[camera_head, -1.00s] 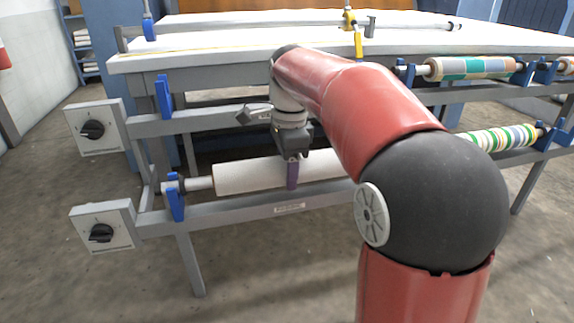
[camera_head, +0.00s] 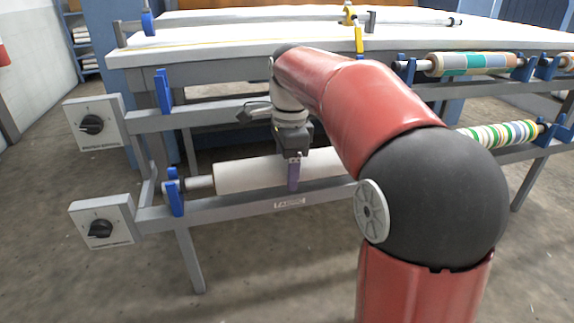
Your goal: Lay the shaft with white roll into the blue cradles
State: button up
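The shaft with the white roll (camera_head: 245,175) lies level along the front lower rail of the frame. The shaft's left end (camera_head: 199,182) is at the lower left blue cradle (camera_head: 174,197); I cannot tell whether it rests fully in it. My gripper (camera_head: 294,176) points down over the roll, with one purple finger against or just in front of its near side. The other finger is hidden, so its grip does not show. My red arm hides the roll's right end and any cradle there. An upper left blue cradle (camera_head: 163,92) looks empty.
A white-topped table (camera_head: 230,40) stands above, with another shaft (camera_head: 300,24) on it. Patterned rolls lie at the right, one checkered (camera_head: 470,64) and one striped (camera_head: 498,135). Two switch boxes, upper (camera_head: 93,124) and lower (camera_head: 101,224), stick out at the left. The front floor is clear.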

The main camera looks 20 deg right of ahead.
jog(key=shift+o, duration=1.2)
notch_tip(320, 180, up, 8)
jog(key=shift+s+d+f+p, duration=0.1)
jog(key=shift+d+p, duration=0.05)
jog(key=shift+p, duration=0.7)
jog(key=s+f+n+t, duration=0.2)
jog(key=s+f+n, duration=0.4)
jog(key=s+n, duration=0.3)
jog(key=s+f+n+t, duration=0.3)
jog(key=s+f+n, duration=0.4)
jog(key=s, duration=0.6)
jog(key=shift+f+n, duration=0.15)
jog(key=shift+n, duration=0.85)
jog(key=shift+c, duration=0.2)
